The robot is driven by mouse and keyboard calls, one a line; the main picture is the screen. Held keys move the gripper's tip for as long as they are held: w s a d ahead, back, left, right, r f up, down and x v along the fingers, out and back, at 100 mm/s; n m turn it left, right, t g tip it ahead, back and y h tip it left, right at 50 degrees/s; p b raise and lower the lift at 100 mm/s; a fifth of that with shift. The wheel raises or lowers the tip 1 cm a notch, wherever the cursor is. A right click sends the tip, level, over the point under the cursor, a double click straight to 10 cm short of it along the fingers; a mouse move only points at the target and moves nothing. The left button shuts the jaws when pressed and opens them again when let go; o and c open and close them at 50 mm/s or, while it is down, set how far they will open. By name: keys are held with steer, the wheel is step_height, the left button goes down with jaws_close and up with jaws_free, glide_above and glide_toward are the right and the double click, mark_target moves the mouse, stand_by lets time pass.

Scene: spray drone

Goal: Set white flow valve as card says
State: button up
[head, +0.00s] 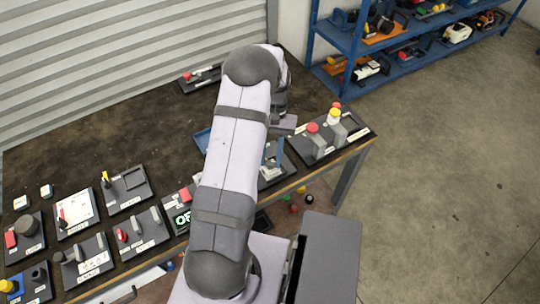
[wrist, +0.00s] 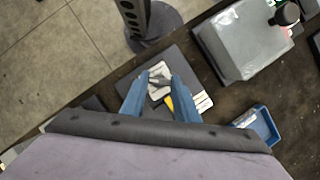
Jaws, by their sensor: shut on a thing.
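The white flow valve (wrist: 158,70) sits on a dark base plate (wrist: 186,66) in the wrist view. My gripper (wrist: 160,82) has its blue fingers on either side of the valve and is shut on it. A yellow piece (wrist: 168,103) shows just below the grasp, and a white printed label (wrist: 203,103) lies on the plate to the right. In the head view, my arm covers part of this station, and a white part (head: 270,173) shows beside a blue finger (head: 278,151). I cannot tell the valve's setting or read a card.
A plate with red and yellow-topped posts (head: 330,133) stands to the right. Several control plates, such as one with a lit display (head: 182,218), fill the left front. A blue tray (wrist: 262,124) and a grey box (wrist: 245,42) are nearby. The table's back middle (head: 120,130) is clear.

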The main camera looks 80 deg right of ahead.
steer(key=shift+m, duration=0.4)
steer(key=o, duration=1.1)
steer(key=b+v, duration=0.2)
steer(key=v, duration=0.4)
steer(key=shift+s, duration=0.1)
steer(key=shift+d+r, duration=0.25)
steer(key=shift+r, duration=0.4)
